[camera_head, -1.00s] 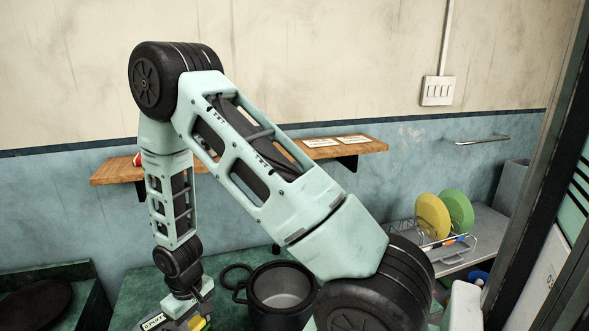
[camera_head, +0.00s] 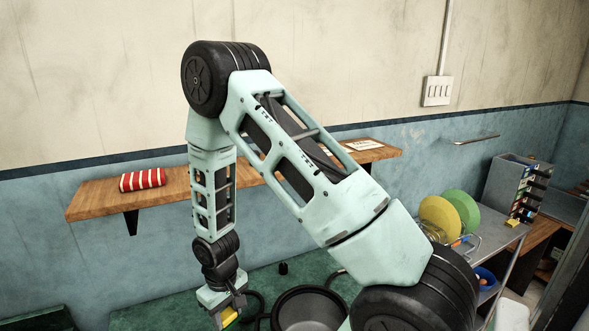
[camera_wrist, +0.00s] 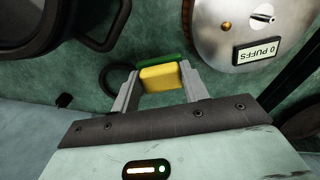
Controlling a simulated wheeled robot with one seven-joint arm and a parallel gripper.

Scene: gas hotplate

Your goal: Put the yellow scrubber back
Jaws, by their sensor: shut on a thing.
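The yellow scrubber (camera_wrist: 161,77), with a green layer on its far side, is between the fingers of my gripper (camera_wrist: 160,88) in the wrist view. My gripper is shut on it and holds it over the green countertop. In the head view my gripper (camera_head: 228,310) points down near the bottom edge, left of the dark pot, and the yellow scrubber (camera_head: 231,317) shows there in part. I cannot tell from these views how far above the counter the scrubber is.
A dark pot (camera_head: 309,312) stands right of my gripper. A round metal device labelled "0 PUFFS" (camera_wrist: 240,30) sits close by in the wrist view. A wooden shelf (camera_head: 95,200) holds a red striped cloth (camera_head: 142,179). A dish rack with plates (camera_head: 440,217) stands on the right.

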